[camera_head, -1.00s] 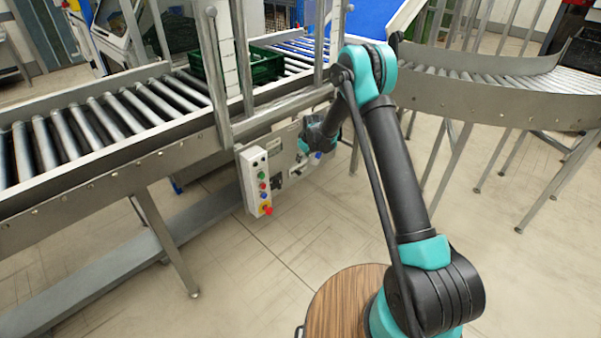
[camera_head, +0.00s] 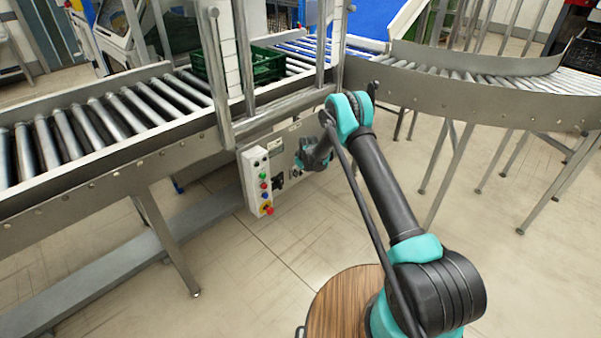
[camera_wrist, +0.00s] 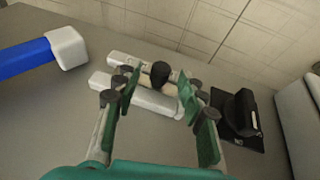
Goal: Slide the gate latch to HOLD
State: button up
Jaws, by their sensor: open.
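In the wrist view, a black round knob (camera_wrist: 160,73) stands on a cream slider between two white rails (camera_wrist: 140,95), fixed to a grey panel; this looks like the gate latch. My gripper (camera_wrist: 157,92) is open, with its green-padded fingers on either side of the knob's line. The knob shows in the gap near the fingertips, and no clear contact is seen. In the head view my gripper (camera_head: 308,158) is small, in front of the panel under the conveyor. The latch cannot be made out there, and no HOLD marking is readable.
A black switch-like part (camera_wrist: 240,115) sits right of the rails, and a blue bar with a white end (camera_wrist: 68,47) is at left. In the head view, a white button box (camera_head: 257,180) hangs left of my gripper. A green crate (camera_head: 268,66) stands on the roller conveyor (camera_head: 100,165).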

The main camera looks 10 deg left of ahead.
jog(key=shift+f, duration=0.2)
grip_shut()
dwell(0.4)
